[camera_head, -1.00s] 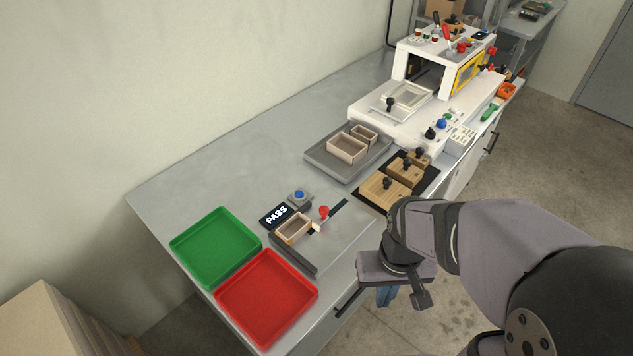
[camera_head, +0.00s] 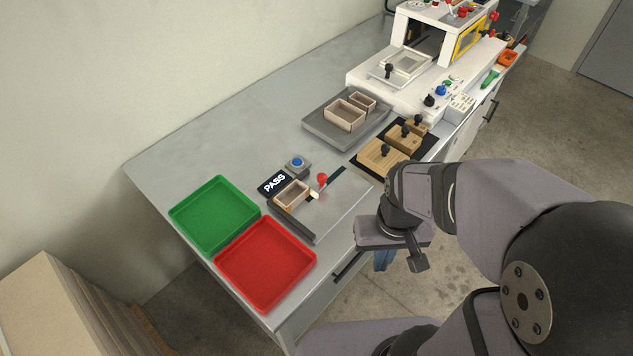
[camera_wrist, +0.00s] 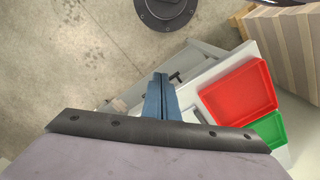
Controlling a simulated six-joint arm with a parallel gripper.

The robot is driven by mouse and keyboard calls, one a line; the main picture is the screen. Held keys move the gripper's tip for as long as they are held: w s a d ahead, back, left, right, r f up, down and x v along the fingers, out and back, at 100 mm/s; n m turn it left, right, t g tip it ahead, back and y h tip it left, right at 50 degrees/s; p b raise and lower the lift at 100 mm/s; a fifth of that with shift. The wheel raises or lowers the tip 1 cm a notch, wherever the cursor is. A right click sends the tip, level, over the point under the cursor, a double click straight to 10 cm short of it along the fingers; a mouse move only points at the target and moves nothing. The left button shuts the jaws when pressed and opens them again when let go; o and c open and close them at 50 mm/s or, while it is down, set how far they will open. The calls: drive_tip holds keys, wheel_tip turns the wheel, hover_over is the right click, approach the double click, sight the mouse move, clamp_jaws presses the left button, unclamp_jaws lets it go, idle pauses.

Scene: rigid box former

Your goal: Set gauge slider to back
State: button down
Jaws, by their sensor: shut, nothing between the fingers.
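The gauge slider is a red knob (camera_head: 322,179) on the grey gauge plate (camera_head: 340,209), beside a dark slot in the plate. A small open tan box (camera_head: 291,194) sits in the gauge, left of the knob. A PASS display (camera_head: 274,183) shows lit behind the box. My gripper (camera_head: 384,262) is off the front edge of the bench, right of the gauge and apart from it. In the wrist view its blue fingers (camera_wrist: 160,96) are together and empty. The knob is not clearly seen in the wrist view.
A green tray (camera_head: 214,212) and a red tray (camera_head: 265,262) lie left of the gauge. A blue button (camera_head: 297,162) stands behind it. Wooden blocks with black knobs (camera_head: 382,157) and a grey tray with tan boxes (camera_head: 322,130) stand farther back. The bench's left rear is clear.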

drive_tip(key=c, duration=2.5)
unclamp_jaws()
drive_tip(key=o, duration=1)
drive_tip(key=shift+a, duration=0.2)
drive_tip(key=w+a+f+n, duration=0.1)
drive_tip(key=w+a+f, duration=0.1)
drive_tip(key=w, duration=0.4)
drive_tip(key=w+a+f+n+p, duration=0.1)
drive_tip(key=w+a+f, duration=0.1)
drive_tip(key=w, duration=0.4)
drive_tip(key=w+a+f+t+p, duration=0.1)
drive_tip(key=w+a, duration=0.2)
drive_tip(key=w, duration=0.3)
drive_tip(key=shift+a+f+n+h, duration=0.2)
drive_tip(key=shift+f+n+h, duration=0.2)
drive_tip(key=w+r+m+t, duration=0.1)
drive_tip(key=w, duration=0.2)
drive_tip(key=w+a+r+m+t, duration=0.1)
drive_tip(key=w+r, duration=0.1)
drive_tip(key=w, duration=0.1)
drive_tip(key=w+a+r+t, duration=0.1)
drive_tip(key=w, duration=0.2)
drive_tip(key=shift+w+r+m+t+y, duration=0.1)
drive_tip(key=shift+r+m+t+y, duration=0.05)
drive_tip(key=shift+m+t+y, duration=0.2)
